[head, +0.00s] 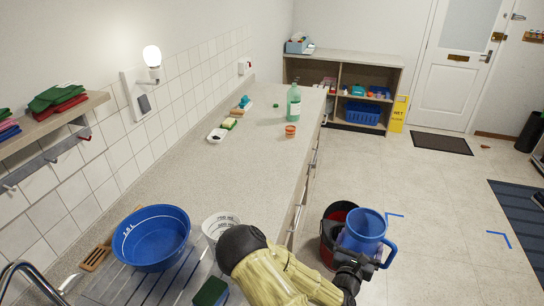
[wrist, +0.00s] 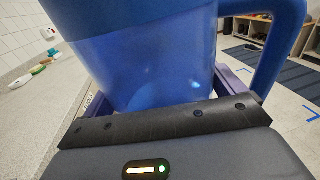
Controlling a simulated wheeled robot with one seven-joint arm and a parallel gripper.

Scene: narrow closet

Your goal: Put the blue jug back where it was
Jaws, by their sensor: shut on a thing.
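The blue jug (head: 365,226) is upright in my gripper (head: 358,262), off the right edge of the counter. Its handle points right. In the wrist view the jug (wrist: 140,65) fills the middle, with a finger of my gripper (wrist: 160,95) on each side of its body and the handle at the right. The jug's bottom is hidden behind the gripper's front edge. In the head view, a dark bucket with red inside (head: 329,248) stands on the floor behind and left of the jug, partly covered by it.
The counter (head: 190,195) runs along the left, with a blue basin (head: 151,240), a white measuring cup (head: 219,224), a green bottle (head: 294,103) and an orange tin (head: 290,131). Blue corner marks (head: 499,238) lie on the floor at right. Open floor (head: 430,190) lies beyond the jug.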

